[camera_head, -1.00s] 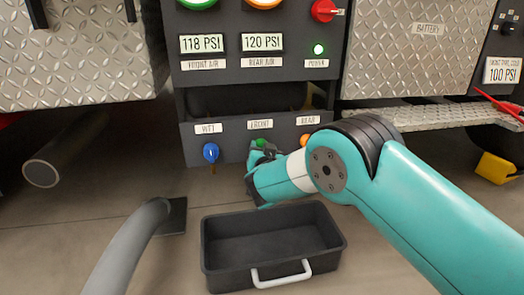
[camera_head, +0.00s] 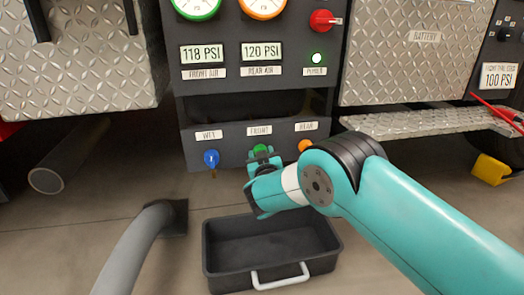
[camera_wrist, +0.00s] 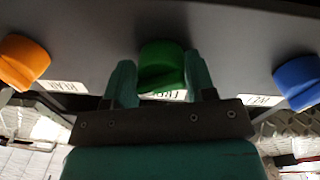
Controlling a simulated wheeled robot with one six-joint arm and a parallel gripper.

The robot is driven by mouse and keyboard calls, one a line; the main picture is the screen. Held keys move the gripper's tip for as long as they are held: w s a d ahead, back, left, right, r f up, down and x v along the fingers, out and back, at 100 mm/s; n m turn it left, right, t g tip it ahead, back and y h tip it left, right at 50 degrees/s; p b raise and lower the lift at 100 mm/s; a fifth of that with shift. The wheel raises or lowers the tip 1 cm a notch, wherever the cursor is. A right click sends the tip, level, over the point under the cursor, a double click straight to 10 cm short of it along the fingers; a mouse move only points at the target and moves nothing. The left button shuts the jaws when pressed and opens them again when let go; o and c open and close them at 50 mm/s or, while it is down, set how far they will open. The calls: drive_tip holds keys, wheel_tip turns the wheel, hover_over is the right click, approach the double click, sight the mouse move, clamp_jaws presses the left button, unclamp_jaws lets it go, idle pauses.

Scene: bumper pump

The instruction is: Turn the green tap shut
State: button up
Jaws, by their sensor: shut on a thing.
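The green tap (camera_head: 261,149) sits under the FRONT label on the dark panel, between the blue tap and the orange tap. My gripper (camera_head: 262,157) reaches up to it from below and is shut on it. In the wrist view the green tap (camera_wrist: 162,66) lies between the two teal fingers of my gripper (camera_wrist: 161,82), one on each side. The fingers and wrist hide part of the tap in the head view.
The blue tap (camera_head: 211,159) is at left under WET and the orange tap (camera_head: 305,145) at right under REAR. A black tray (camera_head: 225,277) with a light handle stands on the floor below. A grey pipe (camera_head: 134,248) rises at left.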

drive_tip(key=n+p, duration=0.3)
drive_tip(key=n, duration=0.4)
drive_tip(key=shift+s+a+y, duration=0.1)
drive_tip(key=shift+a+y, duration=0.05)
drive_tip(key=shift+y, duration=0.15)
drive_tip(key=n+p, duration=0.2)
drive_tip(key=n, duration=0.2)
drive_tip(key=shift+f+n, duration=0.15)
drive_tip(key=shift+n, duration=0.25)
drive_tip(key=shift+f+n, duration=0.1)
drive_tip(key=shift+n, duration=0.6)
drive_tip(key=shift+f, duration=0.1)
drive_tip(key=o, duration=0.7)
drive_tip(key=shift+o, duration=0.8)
drive_tip(key=shift+r+p, duration=0.2)
drive_tip(key=shift+p, duration=0.1)
